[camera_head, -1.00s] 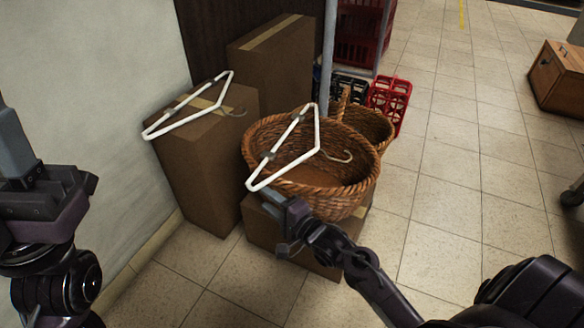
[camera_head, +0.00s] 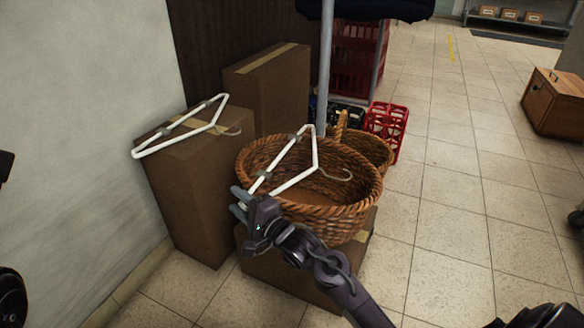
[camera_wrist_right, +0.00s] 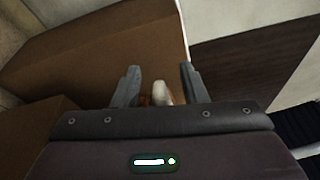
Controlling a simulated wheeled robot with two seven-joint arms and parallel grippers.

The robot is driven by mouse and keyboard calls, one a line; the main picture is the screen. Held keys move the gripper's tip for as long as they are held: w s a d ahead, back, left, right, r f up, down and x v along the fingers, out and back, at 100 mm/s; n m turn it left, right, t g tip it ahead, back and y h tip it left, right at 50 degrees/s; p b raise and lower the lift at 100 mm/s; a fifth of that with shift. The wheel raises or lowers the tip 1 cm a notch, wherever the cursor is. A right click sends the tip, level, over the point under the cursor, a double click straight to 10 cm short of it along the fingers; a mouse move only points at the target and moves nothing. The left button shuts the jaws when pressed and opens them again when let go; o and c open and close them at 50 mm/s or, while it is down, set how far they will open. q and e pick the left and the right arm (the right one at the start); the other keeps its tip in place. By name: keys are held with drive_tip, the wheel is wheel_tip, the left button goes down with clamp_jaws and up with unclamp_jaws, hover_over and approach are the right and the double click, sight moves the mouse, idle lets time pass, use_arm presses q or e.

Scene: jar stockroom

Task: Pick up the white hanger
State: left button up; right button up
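A white hanger (camera_head: 296,182) with a metal hook and grey clips lies across the rim of the large wicker basket (camera_head: 350,222). A second white hanger (camera_head: 141,152) lies on top of a tall cardboard box (camera_head: 190,205) to the left. My right gripper (camera_head: 241,203) is at the near left end of the basket hanger. In the right wrist view its fingers (camera_wrist_right: 161,90) are apart, with a white end of the hanger (camera_wrist_right: 162,93) between them; contact cannot be told. My left gripper is out of view; only dark bits of that arm show at the left edge.
The basket stands on a low cardboard box (camera_head: 275,270). Behind are another tall box (camera_head: 268,90), a smaller basket (camera_head: 372,150), a grey pole (camera_head: 325,70) and red crates (camera_head: 388,125). A wooden crate (camera_head: 555,105) stands far right. The tiled floor between is clear.

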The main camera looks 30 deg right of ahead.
drive_tip(key=shift+c, duration=0.5)
clamp_jaws()
